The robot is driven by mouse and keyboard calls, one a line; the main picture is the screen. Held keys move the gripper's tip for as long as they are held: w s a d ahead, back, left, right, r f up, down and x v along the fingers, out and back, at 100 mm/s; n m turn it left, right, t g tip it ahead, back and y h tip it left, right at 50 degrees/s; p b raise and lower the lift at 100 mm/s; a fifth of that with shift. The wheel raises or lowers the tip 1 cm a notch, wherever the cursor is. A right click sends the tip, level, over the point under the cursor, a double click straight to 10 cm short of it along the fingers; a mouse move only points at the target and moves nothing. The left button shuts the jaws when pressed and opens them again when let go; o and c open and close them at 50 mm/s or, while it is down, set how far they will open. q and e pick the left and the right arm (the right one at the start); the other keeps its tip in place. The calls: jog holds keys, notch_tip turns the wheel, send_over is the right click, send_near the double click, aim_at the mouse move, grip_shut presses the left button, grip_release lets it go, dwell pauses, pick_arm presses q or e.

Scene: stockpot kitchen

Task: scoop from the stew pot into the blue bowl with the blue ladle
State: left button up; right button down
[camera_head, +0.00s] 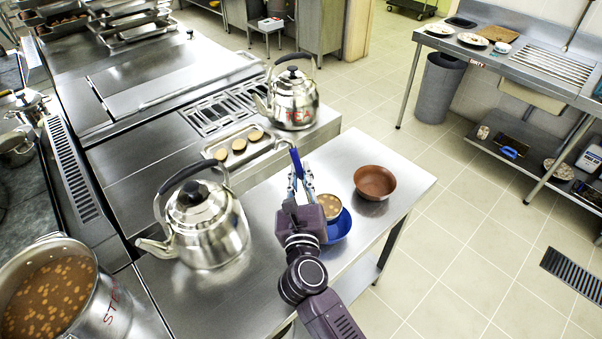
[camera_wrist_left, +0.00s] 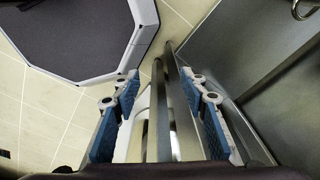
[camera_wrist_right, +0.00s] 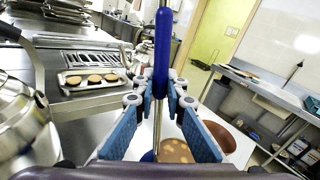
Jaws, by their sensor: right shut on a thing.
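The steel stew pot (camera_head: 112,300), full of brown stew with pale pieces, stands at the lower left in the head view. My right gripper (camera_head: 300,182) is shut on the blue ladle (camera_head: 296,163), whose handle stands nearly upright between the fingers in the right wrist view (camera_wrist_right: 162,50). The ladle's cup holds stew and is over or inside the blue bowl (camera_head: 342,230); I cannot tell whether they touch. The bowl is partly hidden by the cup and my gripper. My left gripper (camera_wrist_left: 160,82) is open and empty in the left wrist view, out of the head view.
A brown bowl (camera_head: 375,181) stands right of the blue bowl. A large kettle (camera_head: 207,225) stands left of my right arm, and a kettle marked TEA (camera_head: 293,100) farther back. A tray (camera_head: 240,148) with round items lies between them. The counter's right edge is close by.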

jog(key=shift+s+d+r+m, duration=0.1)
jog(key=shift+d+r+m, duration=0.3)
jog(key=shift+d, duration=0.1)
jog(key=shift+s+d+r+m, duration=0.1)
jog(key=shift+d+r+m, duration=0.15)
jog(key=shift+d+m, duration=0.2)
pick_arm(q)
jog(key=s, duration=0.4)
pick_arm(e)
jog(key=d+r+m+b, duration=0.1)
jog(key=d+m+b, duration=0.1)
jog(key=d+m, duration=0.85)
pick_arm(q)
notch_tip(320, 180, down, 8)
jog(key=w+b, duration=0.1)
jog(key=b, duration=0.4)
jog(key=shift+a, duration=0.25)
pick_arm(e)
jog(key=s+d+f+m, duration=0.1)
jog(key=d+f+m, duration=0.9)
jog(key=d, duration=0.3)
jog(key=shift+d+f, duration=0.2)
jog(key=shift+f, duration=0.65)
pick_arm(q)
jog(key=shift+w, duration=0.1)
pick_arm(e)
jog(key=shift+s, duration=0.1)
